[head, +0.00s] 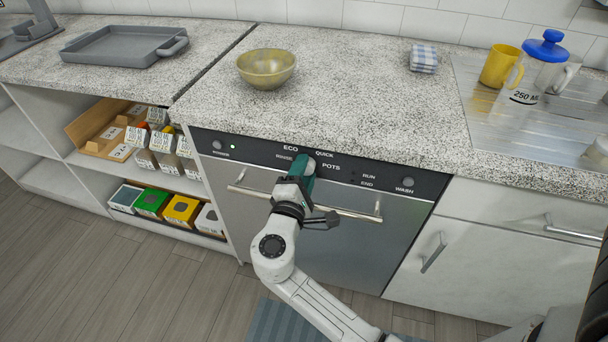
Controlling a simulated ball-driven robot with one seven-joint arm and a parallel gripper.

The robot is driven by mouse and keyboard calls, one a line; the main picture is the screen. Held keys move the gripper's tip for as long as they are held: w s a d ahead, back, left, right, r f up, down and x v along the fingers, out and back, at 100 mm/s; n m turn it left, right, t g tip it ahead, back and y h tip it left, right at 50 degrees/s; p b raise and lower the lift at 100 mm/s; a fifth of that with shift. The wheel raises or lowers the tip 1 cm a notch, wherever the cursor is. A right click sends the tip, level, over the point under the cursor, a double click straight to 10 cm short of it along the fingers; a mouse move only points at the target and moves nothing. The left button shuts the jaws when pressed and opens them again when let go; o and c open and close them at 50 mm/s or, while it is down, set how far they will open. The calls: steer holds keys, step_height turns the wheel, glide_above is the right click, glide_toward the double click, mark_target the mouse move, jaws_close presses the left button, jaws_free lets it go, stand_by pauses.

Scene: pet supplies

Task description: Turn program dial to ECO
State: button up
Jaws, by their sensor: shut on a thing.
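The dishwasher's dark control panel (404,180) runs under the counter edge, with a steel door (250,210) and handle below it. White labels ECO, QUICK, POTS and a smaller one to the left, perhaps RINSE, surround the place where my gripper (304,166) meets the panel. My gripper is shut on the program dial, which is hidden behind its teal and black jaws. I cannot see which label the dial points to. The WASH button (408,182) is at the right.
The door handle (350,212) sticks out just below my gripper. A yellow bowl (266,68), a folded cloth (424,58), a yellow mug (499,66) and a blue-lidded jug (541,75) stand on the counter. Shelves with boxes (182,211) are at left.

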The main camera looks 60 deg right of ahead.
stand_by(0.4)
steer(key=o, duration=1.1)
steer(key=shift+c, duration=0.2)
steer(key=shift+a, duration=0.1)
steer(key=v, duration=1)
steer(key=shift+a, duration=0.3)
steer(key=shift+s, duration=0.15)
